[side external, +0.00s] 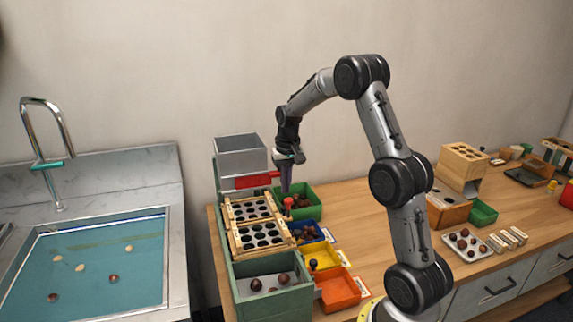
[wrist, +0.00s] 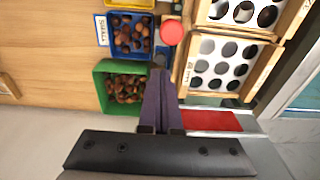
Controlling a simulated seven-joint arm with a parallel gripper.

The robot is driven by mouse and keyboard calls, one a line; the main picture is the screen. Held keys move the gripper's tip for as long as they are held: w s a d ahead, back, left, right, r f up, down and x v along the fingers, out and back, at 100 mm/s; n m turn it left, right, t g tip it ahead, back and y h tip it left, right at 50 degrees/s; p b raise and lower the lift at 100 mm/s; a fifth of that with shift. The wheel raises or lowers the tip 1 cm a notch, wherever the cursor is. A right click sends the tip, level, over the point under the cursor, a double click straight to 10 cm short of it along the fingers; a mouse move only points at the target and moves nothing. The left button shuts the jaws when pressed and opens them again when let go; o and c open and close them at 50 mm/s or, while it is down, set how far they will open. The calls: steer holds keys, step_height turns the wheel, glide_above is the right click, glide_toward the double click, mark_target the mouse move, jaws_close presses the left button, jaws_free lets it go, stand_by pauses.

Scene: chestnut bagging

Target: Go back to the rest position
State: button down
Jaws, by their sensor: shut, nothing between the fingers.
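My gripper (side external: 286,180) points down above the sorting station, close to the red knob (side external: 288,202) and the green bin (side external: 310,205). In the wrist view its two dark fingers (wrist: 160,75) lie together, shut, with nothing between them. The green bin with chestnuts (wrist: 125,88) is to their left and the wooden sieve frame with round holes (wrist: 218,68) to their right. The red knob (wrist: 173,33) shows just beyond the fingertips. I cannot tell how high the fingertips are above it.
A grey hopper (side external: 240,155) and a red chute (side external: 252,180) stand behind the sieves. Blue (side external: 310,240), yellow (side external: 325,262) and orange (side external: 340,290) bins line the front. A sink with water (side external: 90,260) is at left. A white tray of chestnuts (side external: 466,243) lies right; mid-table wood is clear.

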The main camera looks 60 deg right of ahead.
steer(key=a+r+n+t, duration=0.1)
steer(key=a+r, duration=0.4)
steer(key=r, duration=0.3)
steer(key=a+r+n+t, duration=0.1)
steer(key=a+r, duration=0.4)
steer(key=r, duration=0.4)
steer(key=s+a+r+n+t, duration=0.1)
steer(key=s+a+r, duration=0.1)
steer(key=s+a, duration=0.2)
steer(key=s+a+r+n, duration=0.1)
steer(key=s+a+r, duration=0.1)
steer(key=s+a, duration=0.15)
steer(key=s+a+f+n+t, duration=0.1)
steer(key=s+a+f+n, duration=0.1)
steer(key=s+a+f, duration=0.2)
steer(key=s+a+f+n, duration=0.3)
steer(key=s+a+f, duration=0.1)
steer(key=s, duration=0.7)
steer(key=shift+s+a+f+t+y, duration=0.2)
steer(key=shift+s+a+t+y, duration=0.1)
steer(key=shift+a+t, duration=0.15)
